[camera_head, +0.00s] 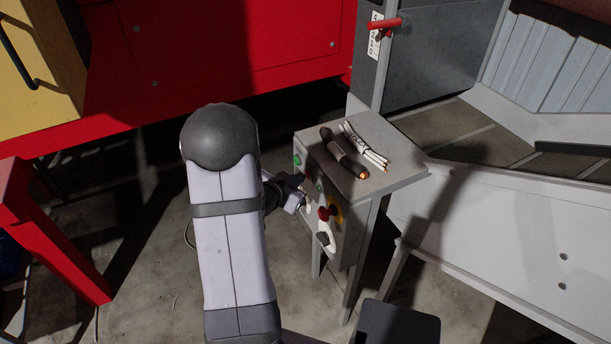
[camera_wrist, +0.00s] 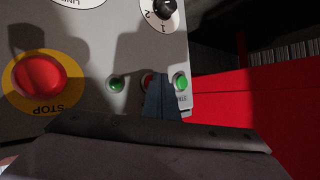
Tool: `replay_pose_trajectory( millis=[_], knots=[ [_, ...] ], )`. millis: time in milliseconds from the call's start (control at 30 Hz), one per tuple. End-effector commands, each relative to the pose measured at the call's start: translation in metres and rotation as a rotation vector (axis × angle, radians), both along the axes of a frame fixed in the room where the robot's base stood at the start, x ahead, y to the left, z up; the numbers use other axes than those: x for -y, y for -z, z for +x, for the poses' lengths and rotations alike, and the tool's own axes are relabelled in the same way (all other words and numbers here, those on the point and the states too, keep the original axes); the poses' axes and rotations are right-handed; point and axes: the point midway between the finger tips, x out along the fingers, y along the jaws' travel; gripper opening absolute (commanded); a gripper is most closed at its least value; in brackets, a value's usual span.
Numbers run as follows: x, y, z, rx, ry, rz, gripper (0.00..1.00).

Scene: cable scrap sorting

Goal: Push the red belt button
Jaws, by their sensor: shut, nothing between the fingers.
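The small red button (camera_wrist: 147,79) sits on the grey control panel (camera_wrist: 90,45) between two green buttons, in the wrist view. My gripper (camera_wrist: 160,78) is shut and empty, its fingers pointing at the panel and covering part of the red button. I cannot tell whether the fingertips touch it. In the head view my gripper (camera_head: 300,203) is close to the front of the control box (camera_head: 385,185), and the small red button cannot be made out there. A larger red STOP button (camera_wrist: 38,75) in a yellow ring is on the left in the wrist view.
Green buttons (camera_wrist: 116,84) (camera_wrist: 181,81) flank the red one. A black rotary switch (camera_wrist: 163,9) is on the same panel. A dark cable piece (camera_head: 344,153) and white cables (camera_head: 364,147) lie on the box top. A pale chute (camera_head: 490,220) stands right of the box.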

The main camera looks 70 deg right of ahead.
Motion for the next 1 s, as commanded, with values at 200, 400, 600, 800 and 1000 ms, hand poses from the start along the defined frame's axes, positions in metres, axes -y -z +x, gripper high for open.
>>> replay_pose_trajectory(
  millis=[200,400,600,800,1000],
  knots=[
    [-0.005,-0.001,0.005,0.0,0.001,-0.002,0.0],
    [-0.011,-0.001,0.011,0.0,-0.001,-0.001,0.0],
    [-0.012,0.0,0.012,0.0,0.002,-0.001,0.0],
    [-0.012,0.0,0.012,0.0,0.0,-0.001,0.0],
    [-0.02,-0.001,0.021,-0.001,-0.003,0.0,0.0]
  ],
)
